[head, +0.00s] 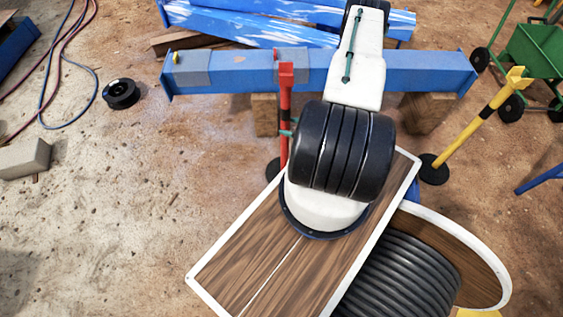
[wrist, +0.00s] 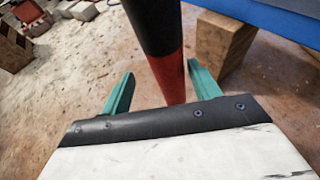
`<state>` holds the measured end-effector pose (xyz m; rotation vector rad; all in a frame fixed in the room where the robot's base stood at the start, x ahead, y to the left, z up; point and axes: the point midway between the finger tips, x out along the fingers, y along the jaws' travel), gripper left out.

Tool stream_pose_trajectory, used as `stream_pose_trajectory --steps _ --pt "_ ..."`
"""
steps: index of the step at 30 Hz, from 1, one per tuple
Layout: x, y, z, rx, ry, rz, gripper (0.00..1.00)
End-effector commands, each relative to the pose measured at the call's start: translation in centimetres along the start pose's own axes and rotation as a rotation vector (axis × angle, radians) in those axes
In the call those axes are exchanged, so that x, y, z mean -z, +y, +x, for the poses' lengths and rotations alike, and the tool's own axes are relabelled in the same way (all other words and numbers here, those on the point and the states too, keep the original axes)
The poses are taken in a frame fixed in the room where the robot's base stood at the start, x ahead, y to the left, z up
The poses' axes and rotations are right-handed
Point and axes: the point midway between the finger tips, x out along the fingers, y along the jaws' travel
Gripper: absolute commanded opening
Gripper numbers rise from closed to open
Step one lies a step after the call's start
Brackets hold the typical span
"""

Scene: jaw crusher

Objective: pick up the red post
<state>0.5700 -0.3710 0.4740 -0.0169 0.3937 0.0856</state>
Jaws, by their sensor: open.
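The red post (head: 285,112) stands upright on a round black base, in front of a blue beam in the head view. My arm hides part of it and part of its base. In the wrist view the post (wrist: 168,76) shows a black band above a red part, close up. My gripper (wrist: 157,85) has its two green fingers apart, one on each side of the post as seen there. The post stands between or just beyond the fingertips; I cannot tell which. The fingers do not appear to press on it.
A blue beam (head: 420,72) rests on wooden blocks (head: 428,112) behind the post; one block (wrist: 222,45) is near the right finger. A yellow post (head: 480,118) stands at right. A black ring (head: 121,93) lies left.

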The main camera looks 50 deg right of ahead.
Motion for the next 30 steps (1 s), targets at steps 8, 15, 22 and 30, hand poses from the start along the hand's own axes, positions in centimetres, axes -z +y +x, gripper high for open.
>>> stream_pose_trajectory --steps 8,15,22,30 --pt "0.2 -1.0 3.4 0.01 -0.001 0.002 0.62" --pt "0.2 -1.1 5.4 0.011 -0.001 0.003 0.62" --pt "0.2 -1.0 5.5 0.009 -0.001 0.003 0.51" --pt "0.1 -0.9 5.5 0.008 -0.001 0.003 0.0"
